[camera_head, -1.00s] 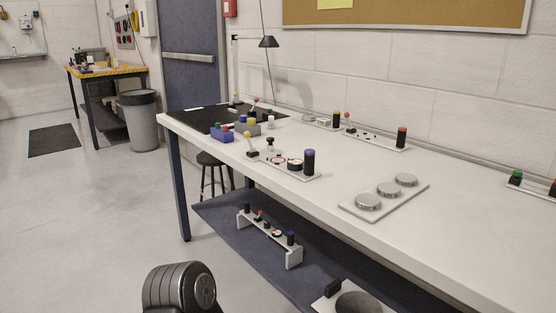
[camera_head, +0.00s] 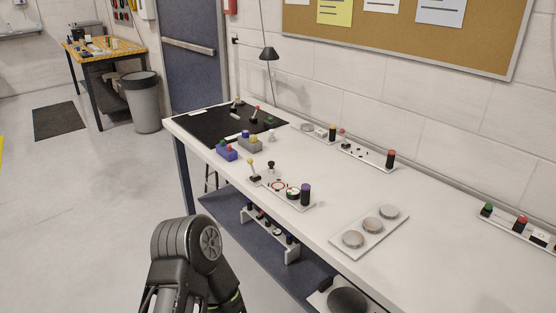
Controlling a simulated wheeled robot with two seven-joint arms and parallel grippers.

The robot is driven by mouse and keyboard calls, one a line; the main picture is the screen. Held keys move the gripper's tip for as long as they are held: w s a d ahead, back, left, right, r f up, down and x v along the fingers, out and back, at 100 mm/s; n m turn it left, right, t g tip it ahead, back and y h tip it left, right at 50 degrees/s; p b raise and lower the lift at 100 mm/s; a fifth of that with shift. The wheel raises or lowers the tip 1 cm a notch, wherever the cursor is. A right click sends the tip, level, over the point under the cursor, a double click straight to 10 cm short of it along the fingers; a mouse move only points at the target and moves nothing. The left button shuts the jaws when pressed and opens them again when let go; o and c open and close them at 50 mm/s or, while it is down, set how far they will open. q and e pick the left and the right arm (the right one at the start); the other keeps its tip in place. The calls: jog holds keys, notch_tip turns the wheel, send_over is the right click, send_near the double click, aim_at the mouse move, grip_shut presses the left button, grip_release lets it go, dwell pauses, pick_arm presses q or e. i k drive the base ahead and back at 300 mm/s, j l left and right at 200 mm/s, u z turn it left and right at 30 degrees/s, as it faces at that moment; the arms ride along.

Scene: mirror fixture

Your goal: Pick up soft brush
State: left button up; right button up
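I cannot make out a soft brush for certain among the small items on the white workbench (camera_head: 440,262). Blue (camera_head: 227,153) and grey (camera_head: 250,145) blocks with coloured tops stand farther back, beside a black mat (camera_head: 205,126). A black arm link of mine rises at the bottom, left of the bench. Neither gripper's fingers show.
Another with green and red tops (camera_head: 520,222) is at the right. A low shelf below the bench bears a small rack (camera_head: 292,254). A grey bin (camera_head: 140,105) stands at the left.

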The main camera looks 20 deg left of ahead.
aim_at(271, 138)
jog(key=i+j+z, duration=0.2)
jog(key=j, duration=0.4)
jog(key=i+j+z, duration=0.2)
jog(key=j, duration=0.4)
jog(key=i+j+z, duration=0.2)
jog(key=j, duration=0.45)
jog(key=i+j+z, duration=0.2)
jog(key=j, duration=0.5)
jog(key=j+z, duration=0.2)
jog(key=j, duration=0.45)
